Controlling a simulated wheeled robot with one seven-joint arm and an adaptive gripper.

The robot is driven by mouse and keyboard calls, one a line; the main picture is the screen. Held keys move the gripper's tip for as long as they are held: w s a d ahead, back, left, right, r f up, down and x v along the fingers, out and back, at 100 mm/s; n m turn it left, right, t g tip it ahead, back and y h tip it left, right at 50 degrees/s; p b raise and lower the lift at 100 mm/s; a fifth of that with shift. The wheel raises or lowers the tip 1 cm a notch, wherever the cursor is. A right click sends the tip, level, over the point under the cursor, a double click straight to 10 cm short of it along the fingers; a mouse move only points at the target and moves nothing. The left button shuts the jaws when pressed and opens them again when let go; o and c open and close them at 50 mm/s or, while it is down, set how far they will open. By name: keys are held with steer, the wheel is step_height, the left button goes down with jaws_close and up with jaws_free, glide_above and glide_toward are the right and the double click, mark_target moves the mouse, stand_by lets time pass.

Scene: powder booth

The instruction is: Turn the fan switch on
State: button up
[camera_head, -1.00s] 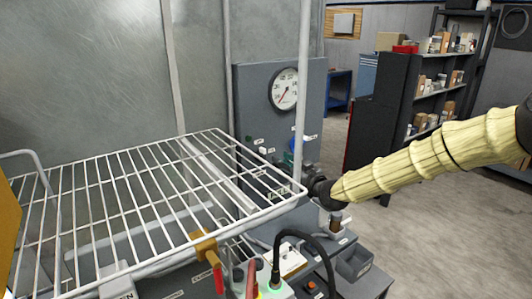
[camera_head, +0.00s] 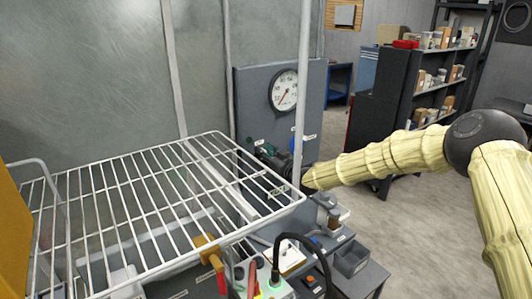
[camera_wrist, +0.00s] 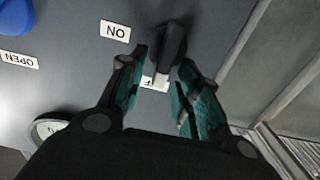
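The fan switch (camera_wrist: 170,42) is a black lever knob on the grey panel (camera_head: 312,90), seen in the wrist view. An ON label (camera_wrist: 115,31) is to its left. A second label (camera_wrist: 155,82) below it is mostly covered, with only an F legible. My gripper (camera_wrist: 163,58) is open, with its green-padded fingertips on either side of the knob's lower end. I cannot tell whether either finger touches it. In the head view my gripper (camera_head: 263,151) is at the panel face behind the rack's post, and it hides the switch.
A wire rack (camera_head: 130,190) fills the left front, close to my gripper. A dial gauge (camera_head: 284,90) is on the panel above. In the wrist view a blue knob (camera_wrist: 15,16) and an OPEN label (camera_wrist: 19,60) are at left. Open floor (camera_head: 420,230) lies to the right.

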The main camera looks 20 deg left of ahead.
jaws_close()
